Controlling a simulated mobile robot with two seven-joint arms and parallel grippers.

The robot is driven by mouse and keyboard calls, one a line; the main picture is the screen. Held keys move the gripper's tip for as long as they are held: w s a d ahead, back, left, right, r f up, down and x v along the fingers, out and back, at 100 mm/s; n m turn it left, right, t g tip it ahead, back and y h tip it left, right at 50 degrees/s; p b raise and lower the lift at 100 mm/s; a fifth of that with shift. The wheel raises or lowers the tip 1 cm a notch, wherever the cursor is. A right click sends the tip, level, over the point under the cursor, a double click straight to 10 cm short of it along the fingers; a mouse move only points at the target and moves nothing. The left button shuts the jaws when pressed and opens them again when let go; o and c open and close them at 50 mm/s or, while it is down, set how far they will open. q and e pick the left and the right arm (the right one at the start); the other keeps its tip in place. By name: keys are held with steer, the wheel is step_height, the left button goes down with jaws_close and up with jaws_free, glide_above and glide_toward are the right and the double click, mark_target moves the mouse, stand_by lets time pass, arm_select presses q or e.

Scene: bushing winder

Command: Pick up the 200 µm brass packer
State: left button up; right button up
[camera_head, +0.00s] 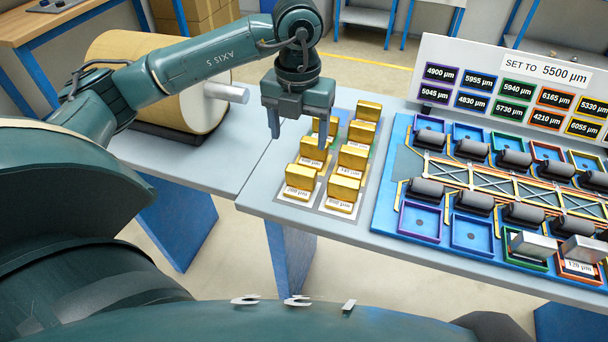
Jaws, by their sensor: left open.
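Several brass packers stand in two columns on a grey tray (318,201) at the left end of the table, each with a white label in front. The packer (300,177) at the front left has a label that appears to read 200 µm. My left gripper (299,140) is open and empty, pointing down above the left column. It is above and behind the front-left packer, apart from it, and partly hides the packers farther back. My right gripper is out of view.
A blue fixture board (382,215) with dark rollers and coloured trays lies to the right. Behind it stands a white sign (480,50) reading SET TO 5500 µm. A large tan drum (150,85) with a metal shaft is at the left.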

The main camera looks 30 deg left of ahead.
mark_target(301, 170)
arm_select(q)
steer(key=f, duration=0.4)
steer(key=f+p, duration=0.1)
steer(key=f, duration=0.2)
steer(key=f+p, duration=0.1)
steer(key=f, duration=0.3)
steer(key=shift+s+d+f, duration=0.1)
steer(key=shift+d+f, duration=0.15)
steer(key=shift+f, duration=0.1)
steer(key=shift+c, duration=0.5)
steer(key=c, duration=0.8)
